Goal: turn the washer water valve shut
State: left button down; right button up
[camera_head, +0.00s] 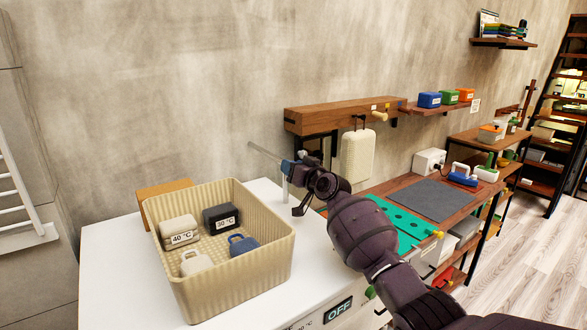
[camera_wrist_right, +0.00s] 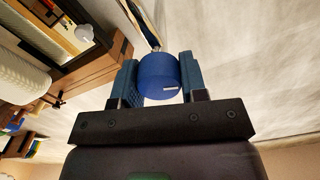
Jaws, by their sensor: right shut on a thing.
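The blue round valve knob (camera_wrist_right: 158,76) sits between the two blue fingers of my right gripper (camera_wrist_right: 157,84) in the right wrist view. A small white mark shows on the knob. In the head view my right gripper (camera_head: 291,168) reaches to the wall side of the white washer (camera_head: 108,268), by a pale pipe (camera_head: 264,153). There the gripper largely hides the knob. The jaws are shut on the knob. The washer's front display (camera_head: 338,310) reads OFF. My left gripper is not in view.
A bench with a green board (camera_head: 402,220) lies to the right.

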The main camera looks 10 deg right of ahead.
jog(key=m, duration=0.3)
jog(key=shift+m, duration=0.4)
jog(key=m+p, duration=0.1)
jog(key=m, duration=0.2)
jog(key=shift+d+f+m, duration=0.1)
jog(key=shift+m, duration=0.2)
jog(key=m+p, duration=0.1)
jog(key=m, duration=0.2)
jog(key=shift+m, duration=0.3)
jog(key=m+p, duration=0.1)
jog(key=m, duration=0.1)
jog(key=shift+f+m, duration=0.1)
jog(key=shift+m, duration=0.2)
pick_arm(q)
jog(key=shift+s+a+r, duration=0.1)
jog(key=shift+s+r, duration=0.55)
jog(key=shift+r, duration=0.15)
pick_arm(e)
jog(key=shift+m, duration=0.5)
jog(key=o, duration=0.9)
